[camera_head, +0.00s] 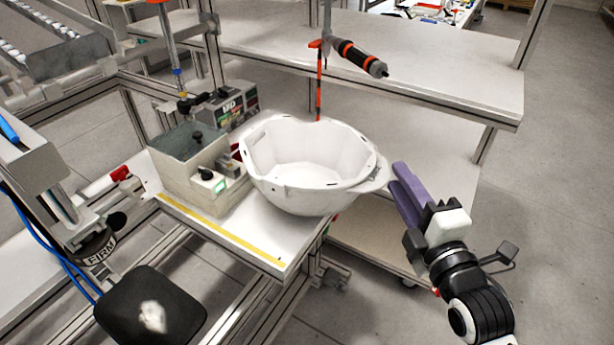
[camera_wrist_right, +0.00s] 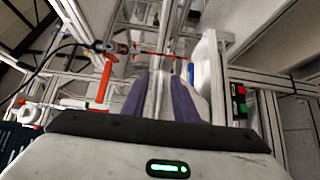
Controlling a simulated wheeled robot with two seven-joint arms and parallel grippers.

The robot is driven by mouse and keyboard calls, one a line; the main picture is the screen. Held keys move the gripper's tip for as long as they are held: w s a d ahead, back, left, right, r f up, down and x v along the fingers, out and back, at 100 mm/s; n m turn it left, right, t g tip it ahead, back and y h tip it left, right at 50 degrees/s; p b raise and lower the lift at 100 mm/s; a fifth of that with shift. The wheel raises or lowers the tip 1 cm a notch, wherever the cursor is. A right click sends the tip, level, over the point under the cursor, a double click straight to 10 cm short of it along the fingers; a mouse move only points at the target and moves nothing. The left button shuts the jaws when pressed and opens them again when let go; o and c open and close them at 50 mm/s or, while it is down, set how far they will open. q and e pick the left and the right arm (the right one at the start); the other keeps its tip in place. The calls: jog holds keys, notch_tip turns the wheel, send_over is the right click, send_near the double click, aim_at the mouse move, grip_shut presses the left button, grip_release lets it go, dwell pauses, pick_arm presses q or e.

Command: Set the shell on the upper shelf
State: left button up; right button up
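The white helmet shell (camera_head: 310,190) sits open side up on the small white work table, with its brim pointing right. My right gripper (camera_head: 396,185) is just right of the brim, its two purple fingers pointing toward the back. In the right wrist view a gap shows between the fingers (camera_wrist_right: 163,95), with nothing held in it. A white curved surface, likely the shell (camera_wrist_right: 204,70), shows beside the right finger there. The upper shelf (camera_head: 450,85) is a white board behind and right of the shell, with clear space on top.
A lower shelf (camera_head: 440,155) lies under the upper one. A screwdriver tool (camera_head: 358,58) hangs in front of the upper shelf. A grey box fixture (camera_head: 190,165) stands left of the shell. The table's yellow-striped edge (camera_head: 225,232) faces front. Open floor lies at right.

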aim_at(389, 171)
jog(key=w, duration=0.2)
jog(key=w+a, duration=0.1)
jog(key=w, duration=0.1)
jog(key=shift+w+f, duration=0.2)
jog(key=shift+w, duration=0.05)
jog(key=shift+c, duration=0.3)
grip_shut()
dwell(0.5)
jog(key=shift+r, duration=0.1)
